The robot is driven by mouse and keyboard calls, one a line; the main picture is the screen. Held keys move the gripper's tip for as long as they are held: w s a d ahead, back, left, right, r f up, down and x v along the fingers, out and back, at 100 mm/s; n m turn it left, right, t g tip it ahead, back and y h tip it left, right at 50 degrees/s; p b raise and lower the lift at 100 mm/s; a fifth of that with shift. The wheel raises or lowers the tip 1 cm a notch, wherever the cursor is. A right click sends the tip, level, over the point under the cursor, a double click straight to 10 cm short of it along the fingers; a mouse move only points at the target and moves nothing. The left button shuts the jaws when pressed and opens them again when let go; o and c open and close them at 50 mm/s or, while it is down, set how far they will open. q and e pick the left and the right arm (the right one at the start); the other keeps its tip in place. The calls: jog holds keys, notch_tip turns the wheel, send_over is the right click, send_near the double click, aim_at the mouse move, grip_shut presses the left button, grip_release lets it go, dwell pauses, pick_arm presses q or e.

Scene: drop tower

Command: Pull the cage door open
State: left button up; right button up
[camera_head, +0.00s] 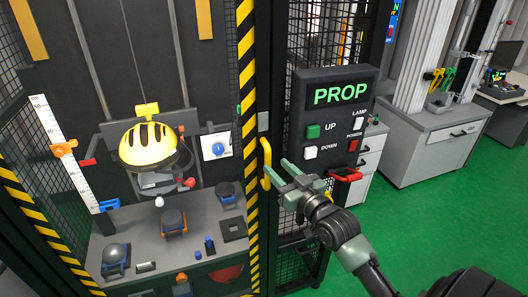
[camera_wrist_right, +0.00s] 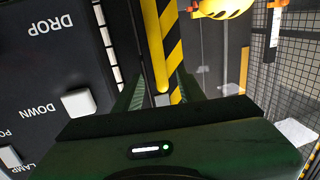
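The cage door (camera_head: 250,60) has a dark frame with a yellow-and-black striped edge and stands at the front of the tower; it looks shut. Its yellow vertical handle (camera_head: 266,163) is on the right side of the door frame. My right gripper (camera_head: 276,170) is at the handle, with its two green fingers apart. In the right wrist view the yellow handle (camera_wrist_right: 155,50) runs between the two open fingers (camera_wrist_right: 155,92); I cannot tell whether they touch it. My left gripper is not in view.
A control box (camera_head: 335,120) with a green display and buttons is right of the handle, close to my gripper. Inside the cage are a yellow helmet (camera_head: 148,143) and several small parts on a grey base. Green floor (camera_head: 420,220) is free at the right.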

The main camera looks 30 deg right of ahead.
aim_at(270, 161)
jog(key=w+p, duration=0.1)
jog(key=w, duration=0.5)
jog(key=shift+d, duration=0.15)
grip_shut()
jog(key=shift+f, duration=0.1)
dwell(1.1)
